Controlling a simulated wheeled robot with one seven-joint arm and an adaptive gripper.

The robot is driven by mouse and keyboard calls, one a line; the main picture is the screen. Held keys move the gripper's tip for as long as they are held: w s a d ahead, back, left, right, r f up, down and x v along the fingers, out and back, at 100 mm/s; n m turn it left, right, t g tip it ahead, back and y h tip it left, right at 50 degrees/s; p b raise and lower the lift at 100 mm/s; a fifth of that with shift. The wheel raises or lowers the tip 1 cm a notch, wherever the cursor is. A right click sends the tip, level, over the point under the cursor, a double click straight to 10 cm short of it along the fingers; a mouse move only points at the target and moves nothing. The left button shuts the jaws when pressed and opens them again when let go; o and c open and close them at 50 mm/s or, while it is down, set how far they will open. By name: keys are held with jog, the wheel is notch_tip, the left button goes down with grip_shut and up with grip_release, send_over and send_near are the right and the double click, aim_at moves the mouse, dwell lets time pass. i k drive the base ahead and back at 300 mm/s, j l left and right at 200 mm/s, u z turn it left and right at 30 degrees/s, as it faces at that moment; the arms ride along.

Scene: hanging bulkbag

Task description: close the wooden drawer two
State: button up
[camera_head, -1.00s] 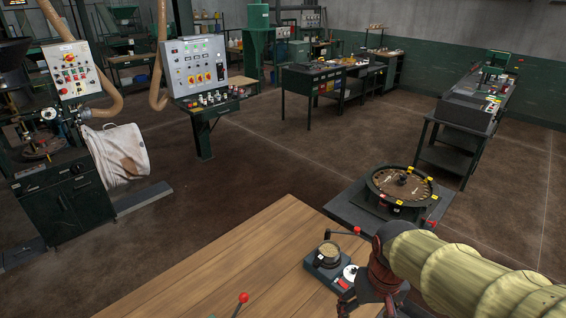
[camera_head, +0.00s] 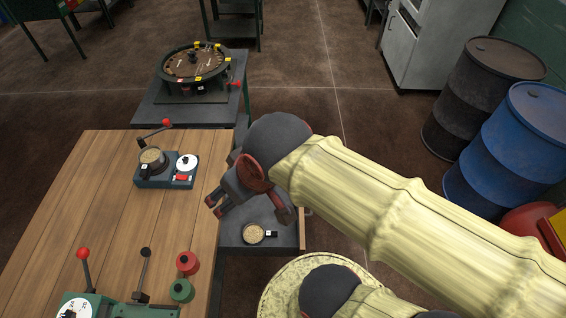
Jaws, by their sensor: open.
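A pulled-out drawer (camera_head: 281,238) sticks out from the right side of the wooden table, with a grey inside and a thin wooden front edge at its right. A small round pan of grainy material (camera_head: 253,234) lies in it. No number on the drawer can be read. My gripper (camera_head: 215,206) is open and empty, above the back part of the drawer near the table's right edge. My arm, in a pale yellow sleeve, comes in from the right and hides the drawer's far right corner. I cannot tell whether the gripper touches the drawer.
The wooden table (camera_head: 95,205) holds a small lever device (camera_head: 168,168), red and green knobs and a green lever machine at the front. A round machine (camera_head: 192,64) stands behind. Black (camera_head: 480,95) and blue (camera_head: 522,145) barrels stand at right. Open floor lies between.

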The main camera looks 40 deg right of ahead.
aim_at(290, 242)
jog(key=k+l, duration=0.1)
jog(key=l, duration=0.3)
jog(key=k+l, duration=0.15)
jog(key=l, duration=0.25)
jog(key=k+l, duration=0.1)
jog(key=l, duration=0.25)
jog(key=k+l, duration=0.1)
jog(key=l, duration=0.3)
